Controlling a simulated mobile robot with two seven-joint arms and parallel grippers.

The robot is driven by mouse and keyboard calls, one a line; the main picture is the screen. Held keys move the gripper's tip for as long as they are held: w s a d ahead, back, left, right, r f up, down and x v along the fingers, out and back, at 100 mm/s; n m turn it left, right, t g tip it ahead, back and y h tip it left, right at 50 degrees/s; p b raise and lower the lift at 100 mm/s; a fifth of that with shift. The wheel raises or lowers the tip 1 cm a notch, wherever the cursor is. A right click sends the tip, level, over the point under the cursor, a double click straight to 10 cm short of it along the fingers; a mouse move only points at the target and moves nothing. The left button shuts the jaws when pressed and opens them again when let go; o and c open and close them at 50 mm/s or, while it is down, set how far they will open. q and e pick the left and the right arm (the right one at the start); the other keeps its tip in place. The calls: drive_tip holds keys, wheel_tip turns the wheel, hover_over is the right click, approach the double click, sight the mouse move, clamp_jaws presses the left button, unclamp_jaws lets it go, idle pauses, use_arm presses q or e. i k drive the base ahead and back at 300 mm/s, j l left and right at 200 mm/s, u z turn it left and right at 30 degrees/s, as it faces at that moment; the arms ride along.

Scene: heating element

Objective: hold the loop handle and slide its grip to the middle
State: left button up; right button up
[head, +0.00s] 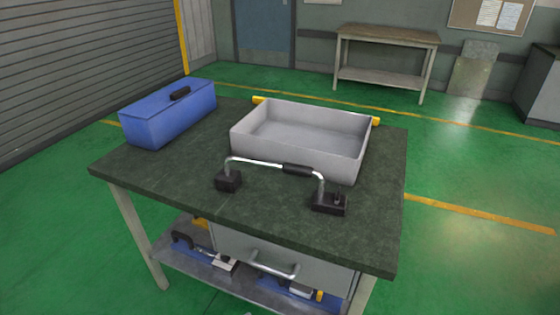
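The loop handle (255,162) is a bent silver bar standing on the dark green table top near its front. Its left end rises from a black block (228,180) and its right end from another black block (330,203) with a small knob. A black grip (298,170) sits around the bar, right of the middle, close to the right bend. Neither of my grippers shows in the head view.
A grey open tray (246,150) stands just behind the handle and looks empty. A blue box (165,120) with a black handle stands at the table's left. The table top (160,172) is clear at front left. A drawer (240,247) and loaded shelf (175,262) lie below.

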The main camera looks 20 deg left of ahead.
sight(292, 169)
drive_tip(key=j, duration=0.9)
drive_tip(key=i+j, duration=0.5)
drive_tip(key=j, duration=0.15)
